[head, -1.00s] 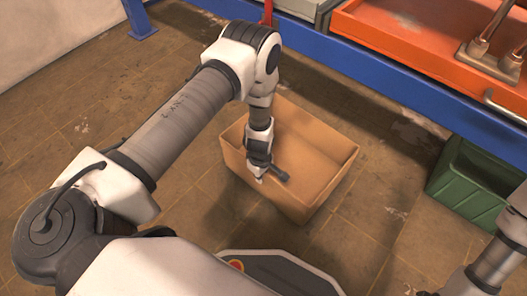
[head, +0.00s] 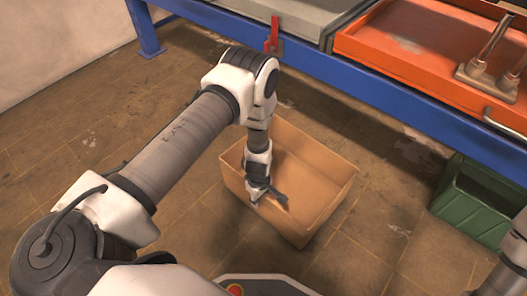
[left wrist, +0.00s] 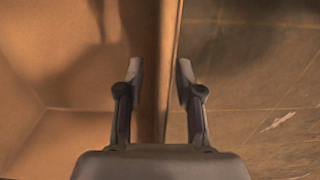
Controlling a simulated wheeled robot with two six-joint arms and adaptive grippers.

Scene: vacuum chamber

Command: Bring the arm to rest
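My left arm reaches in from the left in the head view, with its left gripper (head: 268,197) pointing down over the near side of a cardboard box (head: 325,205). The box wall (left wrist: 150,60) runs below the gap between the fingers, and the box's inside shows to the left. Whether the fingers touch the wall cannot be told. Part of my right arm shows at the right edge of the head view; its gripper is out of view.
A blue-framed bench (head: 370,85) runs across the back, carrying an orange tray (head: 400,45) with metal fittings (head: 490,70) and a grey tray (head: 290,15). A red lever (head: 273,35) is on its edge. A green crate (head: 470,205) stands on the floor at right. Floor left of the box is clear.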

